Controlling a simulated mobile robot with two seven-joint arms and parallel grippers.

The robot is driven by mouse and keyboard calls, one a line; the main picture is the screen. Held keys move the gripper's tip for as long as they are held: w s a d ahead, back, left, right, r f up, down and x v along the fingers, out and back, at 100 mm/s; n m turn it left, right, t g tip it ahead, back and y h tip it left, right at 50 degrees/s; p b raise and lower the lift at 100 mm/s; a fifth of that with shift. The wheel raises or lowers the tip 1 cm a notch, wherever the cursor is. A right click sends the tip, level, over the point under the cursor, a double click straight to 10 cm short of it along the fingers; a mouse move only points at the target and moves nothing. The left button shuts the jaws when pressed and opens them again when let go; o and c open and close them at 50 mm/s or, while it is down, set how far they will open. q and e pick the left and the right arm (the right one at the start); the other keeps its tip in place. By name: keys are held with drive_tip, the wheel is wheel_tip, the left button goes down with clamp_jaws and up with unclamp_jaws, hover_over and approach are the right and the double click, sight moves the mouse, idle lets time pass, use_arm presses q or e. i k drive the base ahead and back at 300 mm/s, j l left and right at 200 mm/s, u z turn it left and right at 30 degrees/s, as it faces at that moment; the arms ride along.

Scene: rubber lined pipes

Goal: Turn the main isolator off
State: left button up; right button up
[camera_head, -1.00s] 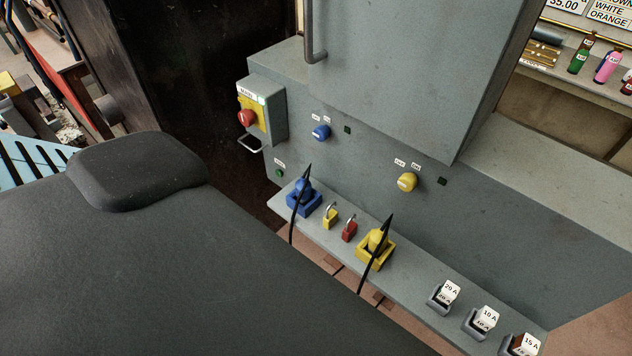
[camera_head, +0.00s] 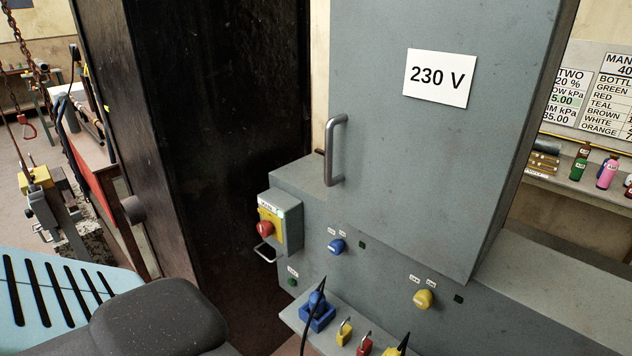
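The main isolator (camera_head: 270,224) is a red rotary knob on a yellow plate, set on the front of a small grey box at the left end of the grey electrical cabinet. A label above it is too small to read clearly. A metal loop (camera_head: 264,254) sticks out below the box. I cannot tell the knob's on or off position. Neither of my grippers shows in the head view.
The cabinet door (camera_head: 430,150) has a handle (camera_head: 334,150) and a 230 V sign. Blue (camera_head: 336,246) and yellow (camera_head: 423,299) knobs sit below it. The shelf holds a blue plug (camera_head: 317,311) and padlocks (camera_head: 344,331). A dark tall panel (camera_head: 215,130) stands left.

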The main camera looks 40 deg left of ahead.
sight(266, 228)
drive_tip(key=u, duration=1.55)
